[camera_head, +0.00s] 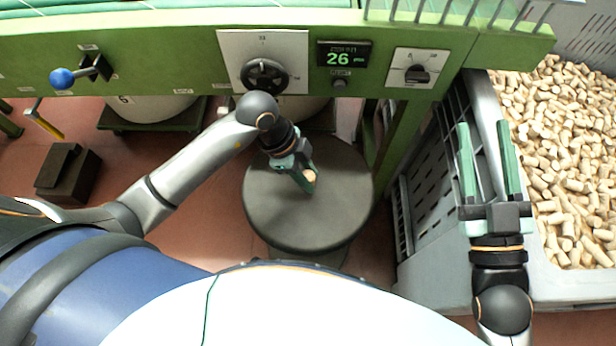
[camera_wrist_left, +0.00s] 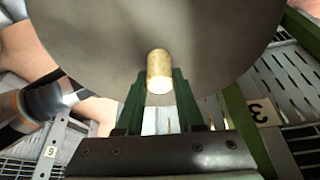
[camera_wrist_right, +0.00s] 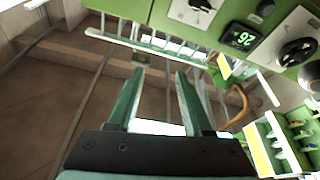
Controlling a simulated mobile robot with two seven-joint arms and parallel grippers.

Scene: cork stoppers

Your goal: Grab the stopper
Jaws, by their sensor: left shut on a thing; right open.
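A single cork stopper (camera_head: 310,176) is at the tips of my left gripper (camera_head: 307,182), over the round dark grey table (camera_head: 335,220). In the left wrist view the stopper (camera_wrist_left: 160,66) is a short tan cylinder between the two green fingers (camera_wrist_left: 160,88), with the grey disc behind it. The left gripper is shut on it. My right gripper (camera_head: 484,150) is open and empty, its green fingers apart over the edge of the grey crate. In the right wrist view nothing is between its fingers (camera_wrist_right: 158,85).
A large grey crate (camera_head: 440,205) full of loose corks (camera_head: 570,150) stands at the right. A green machine beam (camera_head: 170,50) with a dial (camera_head: 265,75), a display reading 26 (camera_head: 342,56) and a blue-knobbed lever (camera_head: 62,78) runs behind the table. A dark box (camera_head: 68,172) sits on the floor at left.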

